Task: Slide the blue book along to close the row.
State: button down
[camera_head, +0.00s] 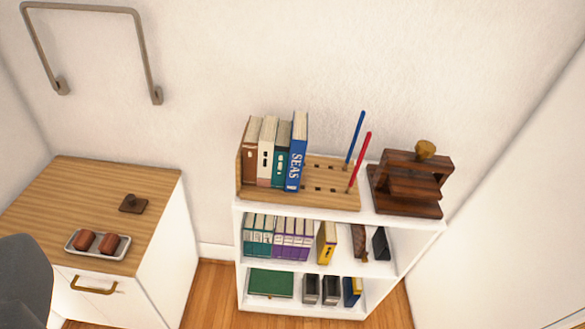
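The blue book (297,155), with "SEAS" on its spine, stands at the right end of a short row on a wooden rack (345,200) on top of the white shelf. To its left stand a teal book (281,160), a cream book (266,155) and a brown book (250,160). The blue book looks taller than the teal one. I cannot tell whether those two touch. The rack's left end has an upright side, partly hidden by the brown book. My gripper is not in view.
Right of the blue book, the rack has bare holes, a blue rod (355,137) and a red rod (360,160). A dark wooden stand (408,200) is farther right. White shelves (330,216) hold more books below. A cabinet (75,185) stands left; a grey shape (25,285) fills the lower-left corner.

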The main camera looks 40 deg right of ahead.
aim_at(299, 144)
jog(key=i, duration=0.9)
jog(key=z, duration=0.05)
